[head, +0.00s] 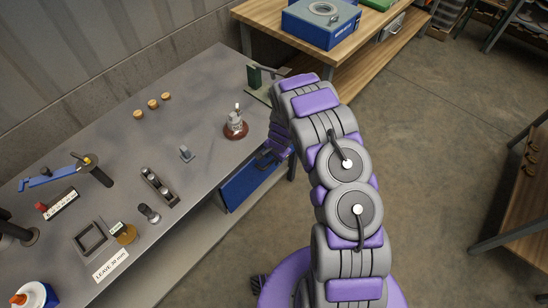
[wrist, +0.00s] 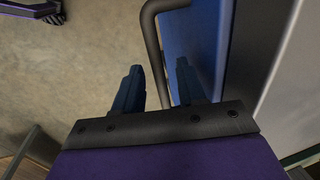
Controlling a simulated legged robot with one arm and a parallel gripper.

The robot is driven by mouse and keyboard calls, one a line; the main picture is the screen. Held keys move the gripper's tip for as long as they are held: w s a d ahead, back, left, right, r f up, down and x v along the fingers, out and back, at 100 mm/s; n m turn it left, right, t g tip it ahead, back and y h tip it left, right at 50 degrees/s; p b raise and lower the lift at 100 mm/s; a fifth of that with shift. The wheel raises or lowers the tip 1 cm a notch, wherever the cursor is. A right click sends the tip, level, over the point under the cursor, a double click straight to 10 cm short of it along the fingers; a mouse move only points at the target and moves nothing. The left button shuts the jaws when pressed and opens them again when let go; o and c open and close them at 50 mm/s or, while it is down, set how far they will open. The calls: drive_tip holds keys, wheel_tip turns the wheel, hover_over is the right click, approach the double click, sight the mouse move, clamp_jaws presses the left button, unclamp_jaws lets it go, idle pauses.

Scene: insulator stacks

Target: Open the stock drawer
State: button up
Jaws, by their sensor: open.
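The stock drawer is the blue front (head: 247,187) under the grey bench's edge in the head view, and it looks shut. In the wrist view the blue drawer front (wrist: 192,40) runs along the right, with its dark bar handle (wrist: 153,50) standing out from it. My gripper (wrist: 158,88) is open, with one finger on each side of the handle bar. I cannot tell whether either finger touches the bar or the front. In the head view my gripper (head: 270,156) is at the drawer's upper right end, partly hidden by my arm.
The grey bench (head: 205,85) carries a small insulator piece on a red-brown base (head: 236,125), several wooden knobs (head: 152,104) and other fixtures. A wooden table (head: 385,52) with a blue box (head: 321,22) stands behind. The floor (head: 440,130) right of my arm is clear.

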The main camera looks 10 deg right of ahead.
drive_tip(key=shift+c, duration=0.2)
drive_tip(key=shift+d, duration=0.15)
clamp_jaws()
drive_tip(key=shift+s+d, duration=0.1)
